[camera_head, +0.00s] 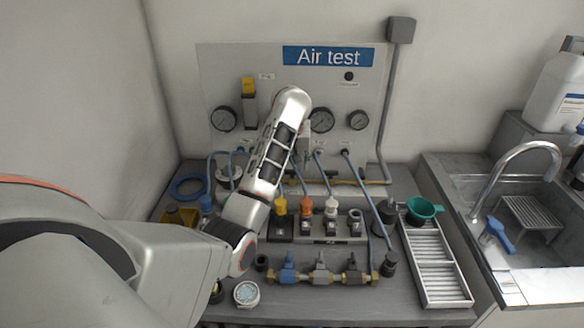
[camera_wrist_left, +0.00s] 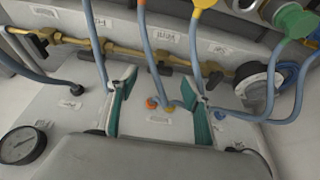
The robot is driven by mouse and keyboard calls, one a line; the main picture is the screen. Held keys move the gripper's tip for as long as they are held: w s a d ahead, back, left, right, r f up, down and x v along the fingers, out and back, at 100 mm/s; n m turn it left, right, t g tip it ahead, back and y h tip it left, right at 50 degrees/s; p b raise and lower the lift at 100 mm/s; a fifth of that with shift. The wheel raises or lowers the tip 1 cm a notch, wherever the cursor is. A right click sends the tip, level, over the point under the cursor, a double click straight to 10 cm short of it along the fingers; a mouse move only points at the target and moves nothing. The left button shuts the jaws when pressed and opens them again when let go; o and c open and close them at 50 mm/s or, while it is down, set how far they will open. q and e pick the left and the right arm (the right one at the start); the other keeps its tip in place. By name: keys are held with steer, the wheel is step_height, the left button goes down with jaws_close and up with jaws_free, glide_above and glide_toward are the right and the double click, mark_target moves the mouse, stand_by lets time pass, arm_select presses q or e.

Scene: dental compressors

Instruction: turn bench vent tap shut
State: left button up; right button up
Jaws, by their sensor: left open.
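A brass pipe (camera_head: 350,182) runs along the back of the bench below the Air test panel; it also shows in the left wrist view (camera_wrist_left: 75,40). A dark lever-like part (camera_wrist_left: 172,70) on this pipe shows between my left fingertips in that view. In the head view my left wrist hides most of the gripper in front of the panel. My right gripper is not in view.
Blue hoses (camera_head: 325,172) hang close around the gripper. Orange and white fittings (camera_head: 306,207) stand on a block behind a brass manifold (camera_head: 332,278) with lever valves. A gauge (camera_head: 246,293) lies in front. A slatted tray (camera_head: 430,262) and sink (camera_head: 475,185) are right.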

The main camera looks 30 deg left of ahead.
mark_target(292, 171)
arm_select(q)
steer(key=shift+x, duration=1.7)
steer(key=c, duration=1.1)
